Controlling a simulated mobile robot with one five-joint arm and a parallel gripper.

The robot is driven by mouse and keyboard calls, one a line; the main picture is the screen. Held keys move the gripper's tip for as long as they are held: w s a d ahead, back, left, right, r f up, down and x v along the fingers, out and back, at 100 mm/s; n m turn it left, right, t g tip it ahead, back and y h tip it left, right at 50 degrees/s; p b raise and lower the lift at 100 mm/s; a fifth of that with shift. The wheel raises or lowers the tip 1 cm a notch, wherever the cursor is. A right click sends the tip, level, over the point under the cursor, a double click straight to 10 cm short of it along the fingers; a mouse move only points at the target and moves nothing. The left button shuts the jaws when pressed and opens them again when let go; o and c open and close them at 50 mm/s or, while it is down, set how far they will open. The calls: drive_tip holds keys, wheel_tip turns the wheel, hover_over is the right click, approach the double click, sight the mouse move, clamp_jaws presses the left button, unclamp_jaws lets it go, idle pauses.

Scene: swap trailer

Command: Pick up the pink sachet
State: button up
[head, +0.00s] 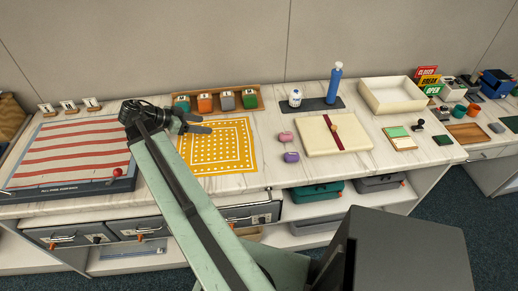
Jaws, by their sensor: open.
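The pink sachet (286,136) is a small rounded pink piece lying on the white marbled counter, right of the yellow dotted mat. A similar purple piece (291,157) lies just in front of it, a small gap apart. My gripper (206,124) is at the end of my arm, above the back left part of the yellow mat. Its dark fingers are open, point right and hold nothing. It is left of the pink sachet and well apart from it. Nothing hides the sachet.
The yellow mat (243,163) lies left of the sachets, and a cream board with a red band (347,143) lies right. A wooden tray (172,103) with several coloured containers stands behind my gripper.

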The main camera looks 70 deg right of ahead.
drive_tip(key=s+d+f+m+g+b, duration=0.1)
drive_tip(key=s+d, duration=0.1)
drive_tip(key=s, duration=0.2)
drive_tip(key=s+d+f+m+g+y+b, duration=0.1)
drive_tip(key=s+d, duration=0.2)
drive_tip(key=s, duration=0.2)
drive_tip(key=s+d+f+m+b, duration=0.1)
drive_tip(key=s+d+f, duration=0.1)
drive_tip(key=s, duration=0.3)
drive_tip(key=shift+s+d+m+g+y, duration=0.1)
drive_tip(key=shift+d+m+g+y, duration=0.2)
drive_tip(key=shift+d+m+g, duration=0.1)
drive_tip(key=m+y+b, duration=0.1)
drive_tip(key=b, duration=0.1)
approach(284, 134)
drive_tip(key=shift+s+d+f+g, duration=0.3)
drive_tip(key=shift+s+d+f, duration=0.2)
drive_tip(key=shift+f, duration=0.2)
drive_tip(key=b+x, duration=0.3)
drive_tip(key=x, duration=0.4)
drive_tip(key=shift+s+a+f, duration=0.1)
drive_tip(key=shift+s+a, duration=0.05)
drive_tip(key=shift+s, duration=0.25)
drive_tip(key=shift+c, duration=0.3)
clamp_jaws()
